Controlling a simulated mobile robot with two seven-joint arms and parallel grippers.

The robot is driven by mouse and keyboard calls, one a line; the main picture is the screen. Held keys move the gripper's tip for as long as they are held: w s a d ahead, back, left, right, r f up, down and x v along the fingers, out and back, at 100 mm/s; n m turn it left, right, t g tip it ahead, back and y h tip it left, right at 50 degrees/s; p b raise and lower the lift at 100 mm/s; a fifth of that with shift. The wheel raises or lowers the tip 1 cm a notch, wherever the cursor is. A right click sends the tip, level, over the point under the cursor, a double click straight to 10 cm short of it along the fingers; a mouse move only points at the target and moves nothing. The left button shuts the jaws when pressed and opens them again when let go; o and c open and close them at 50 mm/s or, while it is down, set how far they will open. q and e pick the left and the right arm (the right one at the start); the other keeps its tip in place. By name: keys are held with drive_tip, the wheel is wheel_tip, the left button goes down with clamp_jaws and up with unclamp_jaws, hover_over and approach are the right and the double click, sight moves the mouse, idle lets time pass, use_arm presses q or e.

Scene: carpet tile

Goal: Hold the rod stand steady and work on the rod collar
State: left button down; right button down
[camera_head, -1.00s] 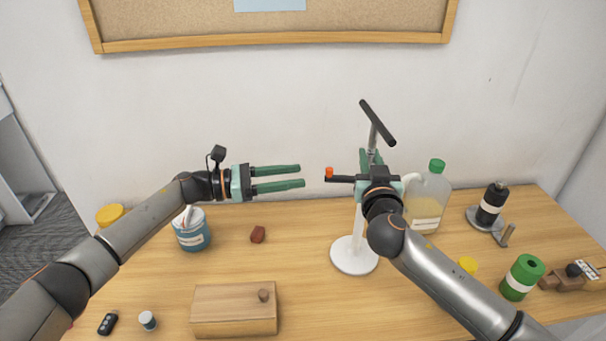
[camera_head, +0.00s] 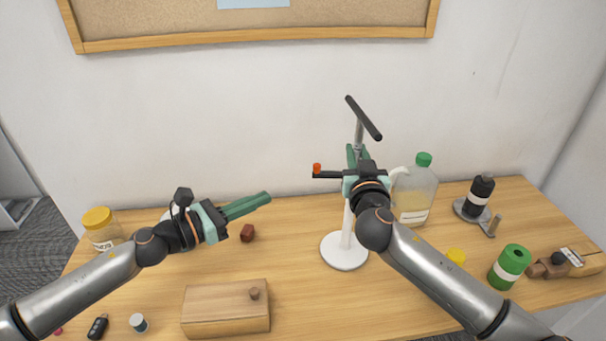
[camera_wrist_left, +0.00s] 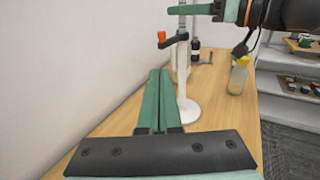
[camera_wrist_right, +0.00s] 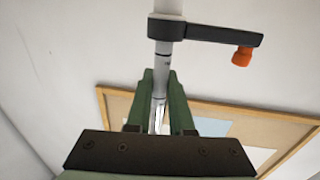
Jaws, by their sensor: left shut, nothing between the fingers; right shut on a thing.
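The rod stand (camera_head: 344,254) is upright, with a white round base, a white tube, a thinner grey rod and a black crossbar on top. The rod collar (camera_head: 326,175) is a black lever piece with an orange knob; it also shows in the right wrist view (camera_wrist_right: 215,35). My right gripper (camera_head: 357,154) is shut on the grey rod (camera_wrist_right: 160,85), by the collar, and hides part of it in the head view. My left gripper (camera_head: 268,197) is shut and empty, left of the stand and lower than the collar, its fingers pointing toward the stand.
A wooden box (camera_head: 225,310) and a dark red block (camera_head: 247,233) are on the table left of the stand. A green-capped jug (camera_head: 415,195) stands just right behind it. A yellow-lidded jar (camera_head: 103,230) is far left. Several items fill the right side.

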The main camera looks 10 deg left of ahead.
use_arm(q)
drive_tip(key=s+r+n+t+y, duration=0.1)
drive_tip(key=s+r, duration=0.1)
drive_tip(key=s, duration=0.1)
approach(314, 168)
drive_tip(key=shift+t, duration=0.4)
drive_tip(key=x, duration=0.7)
drive_tip(key=shift+s+d+f, duration=0.15)
drive_tip(key=shift+s+f, duration=0.05)
drive_tip(key=shift+f, duration=0.1)
drive_tip(key=shift+m+g+h, duration=0.4)
drive_tip(key=shift+g+h, duration=0.2)
drive_tip(key=w, duration=0.2)
drive_tip(key=w+a, duration=0.1)
drive_tip(key=w, duration=0.2)
drive_tip(key=shift+s, duration=0.1)
